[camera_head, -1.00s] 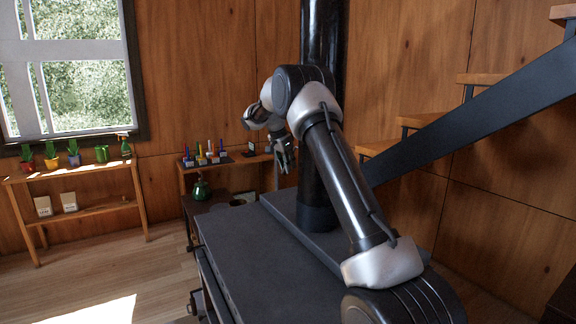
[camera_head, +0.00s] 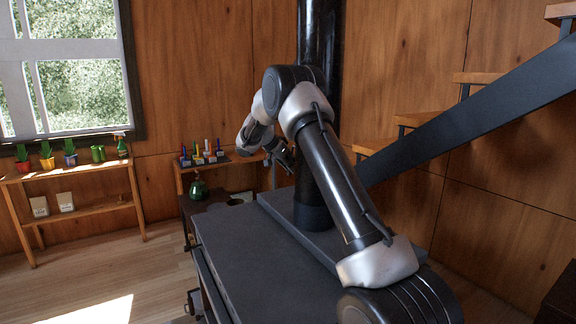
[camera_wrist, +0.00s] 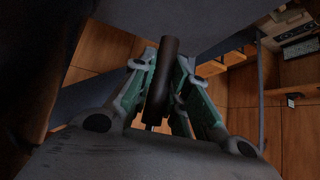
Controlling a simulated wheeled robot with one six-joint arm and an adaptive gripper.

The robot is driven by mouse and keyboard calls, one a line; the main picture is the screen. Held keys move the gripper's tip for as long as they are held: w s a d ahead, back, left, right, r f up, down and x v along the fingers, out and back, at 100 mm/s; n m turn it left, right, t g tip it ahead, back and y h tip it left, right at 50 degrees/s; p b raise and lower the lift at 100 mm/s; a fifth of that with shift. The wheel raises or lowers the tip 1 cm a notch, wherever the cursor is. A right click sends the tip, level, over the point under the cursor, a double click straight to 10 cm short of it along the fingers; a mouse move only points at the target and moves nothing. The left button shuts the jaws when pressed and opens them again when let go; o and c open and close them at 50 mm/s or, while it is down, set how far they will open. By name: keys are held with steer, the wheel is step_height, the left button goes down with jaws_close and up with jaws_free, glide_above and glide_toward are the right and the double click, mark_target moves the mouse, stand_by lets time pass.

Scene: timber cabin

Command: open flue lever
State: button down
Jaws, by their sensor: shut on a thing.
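In the wrist view the flue lever (camera_wrist: 161,84) is a dark round bar running lengthwise between the two green-grey fingers of my gripper (camera_wrist: 164,62). The fingers are shut on it, one on each side. In the head view my gripper (camera_head: 283,158) is beside the left side of the black flue pipe (camera_head: 320,60), above the stove's dark top (camera_head: 255,250). The lever itself is too small and dark to make out in that view. Its joint with the pipe is hidden.
A stair with a dark stringer (camera_head: 480,108) rises right of the pipe. A low shelf (camera_head: 85,207) with several plant pots stands under the window. Another shelf (camera_head: 190,166) with coloured items is behind my gripper. Wooden floor (camera_head: 120,265) is open at left.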

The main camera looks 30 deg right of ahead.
steer(key=shift+d+f+h, duration=0.1)
steer(key=shift+d+h, duration=0.55)
steer(key=shift+h, duration=0.15)
steer(key=c, duration=1.4)
jaws_free()
steer(key=shift+o, duration=0.2)
steer(key=v, duration=1.2)
steer(key=shift+s, duration=0.15)
